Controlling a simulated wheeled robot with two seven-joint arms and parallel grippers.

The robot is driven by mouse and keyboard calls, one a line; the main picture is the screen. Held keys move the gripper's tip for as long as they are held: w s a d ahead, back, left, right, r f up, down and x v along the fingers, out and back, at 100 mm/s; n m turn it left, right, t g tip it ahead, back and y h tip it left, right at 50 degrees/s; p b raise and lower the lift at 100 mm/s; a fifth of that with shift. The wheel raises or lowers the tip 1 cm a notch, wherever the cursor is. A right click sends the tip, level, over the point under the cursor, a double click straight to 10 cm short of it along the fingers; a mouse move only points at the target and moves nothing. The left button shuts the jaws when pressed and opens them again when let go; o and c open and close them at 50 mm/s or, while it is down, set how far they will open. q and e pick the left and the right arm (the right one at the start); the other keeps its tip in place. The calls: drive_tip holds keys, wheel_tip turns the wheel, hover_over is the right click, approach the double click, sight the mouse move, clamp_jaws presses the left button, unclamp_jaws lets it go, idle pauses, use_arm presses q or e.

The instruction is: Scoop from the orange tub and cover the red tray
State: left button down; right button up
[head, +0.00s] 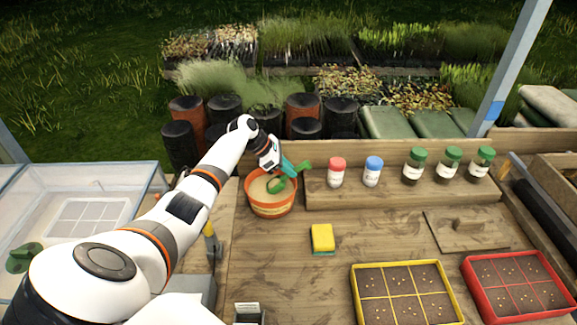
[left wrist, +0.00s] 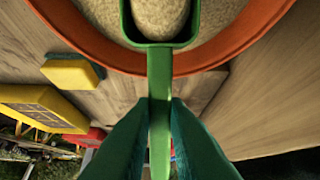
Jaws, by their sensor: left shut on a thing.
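My left gripper (head: 289,168) is shut on the handle of a green scoop (head: 277,185), over the orange tub (head: 270,208). In the left wrist view its teal fingers (left wrist: 160,120) clasp the scoop's handle (left wrist: 160,85). The scoop's bowl holds a heap of pale grainy material, with more of it in the tub around the bowl. I cannot tell whether the bowl touches that material. The red tray (head: 473,288) is at the lower right, with brown soil in several sections and small pale seeds showing on top. My right gripper is not in view.
A yellow tray (head: 404,264) of seeded soil lies left of the red tray. A yellow sponge (head: 322,236) lies between tub and trays. A red-capped jar (head: 337,172), a blue-capped jar (head: 373,171) and green-capped jars (head: 414,166) stand on a raised ledge. A wooden board (head: 455,240) lies above the trays.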

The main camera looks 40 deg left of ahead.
use_arm(q)
drive_tip(key=shift+r+g+y+p, duration=0.4)
drive_tip(key=shift+r+y+p, duration=0.1)
drive_tip(key=shift+p, duration=0.75)
wheel_tip(320, 180, up, 3)
drive_tip(key=p, duration=0.4)
drive_tip(key=shift+g+y, duration=0.4)
drive_tip(key=shift+r+g+y+p, duration=0.4)
drive_tip(key=shift+r+y+p, duration=0.1)
drive_tip(key=shift+r+p, duration=0.65)
drive_tip(key=shift+r+g+y, duration=0.5)
drive_tip(key=shift+r, duration=0.9)
drive_tip(key=shift+r+g+y, duration=0.5)
drive_tip(key=shift+r, duration=0.9)
